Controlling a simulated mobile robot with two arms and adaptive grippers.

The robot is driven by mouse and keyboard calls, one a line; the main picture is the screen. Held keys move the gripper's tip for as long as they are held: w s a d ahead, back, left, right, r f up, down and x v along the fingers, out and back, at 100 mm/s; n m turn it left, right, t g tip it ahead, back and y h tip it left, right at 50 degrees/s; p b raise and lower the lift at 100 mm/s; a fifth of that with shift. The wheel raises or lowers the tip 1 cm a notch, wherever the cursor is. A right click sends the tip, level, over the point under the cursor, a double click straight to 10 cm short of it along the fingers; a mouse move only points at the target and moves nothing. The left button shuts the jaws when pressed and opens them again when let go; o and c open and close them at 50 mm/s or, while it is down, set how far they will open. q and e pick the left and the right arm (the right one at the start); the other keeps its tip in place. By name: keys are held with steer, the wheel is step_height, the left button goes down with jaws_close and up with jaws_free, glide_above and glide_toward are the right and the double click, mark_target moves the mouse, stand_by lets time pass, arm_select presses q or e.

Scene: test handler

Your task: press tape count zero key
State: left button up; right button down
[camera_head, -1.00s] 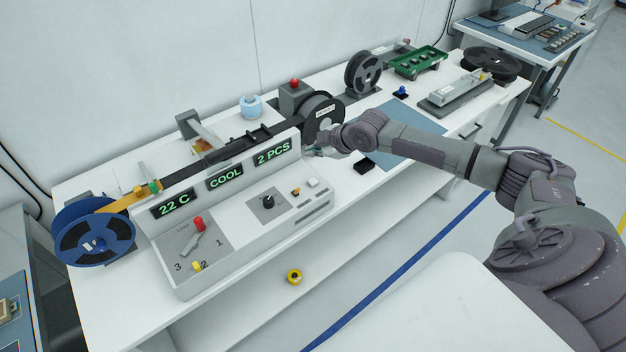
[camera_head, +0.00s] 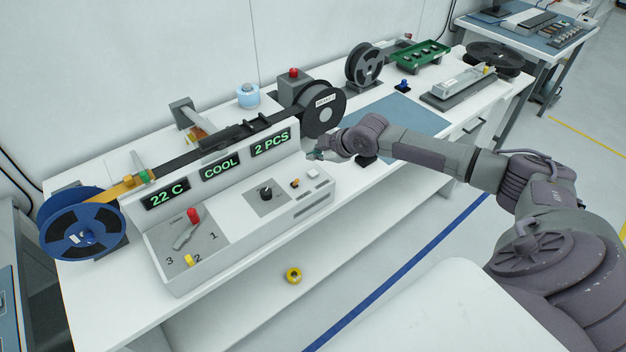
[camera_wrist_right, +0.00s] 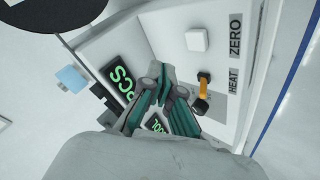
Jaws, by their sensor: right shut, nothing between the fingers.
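The tape count zero key is a small white square button (camera_head: 313,174) at the right end of the control panel. In the right wrist view the white key (camera_wrist_right: 197,40) sits beside the printed word ZERO. My right gripper (camera_head: 317,155) is above and behind the key, near the right end of the display wall. In the right wrist view its green-padded fingers (camera_wrist_right: 160,84) are shut and empty, apart from the key. The count display (camera_head: 271,143) reads 2 PCS. My left gripper is not in view.
An orange-tipped HEAT switch (camera_wrist_right: 204,78) is close beside the key, and a black knob (camera_head: 266,193) is farther left. The upright display wall stands behind the panel. A dark reel (camera_head: 324,110) stands behind the gripper. A yellow roll (camera_head: 294,274) lies lower down.

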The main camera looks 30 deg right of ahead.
mark_target(315, 173)
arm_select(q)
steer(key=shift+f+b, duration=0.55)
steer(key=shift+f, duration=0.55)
arm_select(e)
steer(key=shift+f, duration=1.7)
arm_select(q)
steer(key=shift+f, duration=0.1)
arm_select(e)
steer(key=shift+f, duration=0.35)
arm_select(q)
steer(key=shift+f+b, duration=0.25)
steer(key=shift+b, duration=0.1)
arm_select(e)
steer(key=shift+f, duration=0.55)
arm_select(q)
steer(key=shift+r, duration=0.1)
arm_select(e)
steer(key=shift+r, duration=0.1)
arm_select(q)
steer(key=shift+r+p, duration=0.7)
steer(key=shift+p, duration=0.15)
arm_select(e)
steer(key=shift+r, duration=0.85)
step_height(315, 173, up, 5)
steer(key=p, duration=0.4)
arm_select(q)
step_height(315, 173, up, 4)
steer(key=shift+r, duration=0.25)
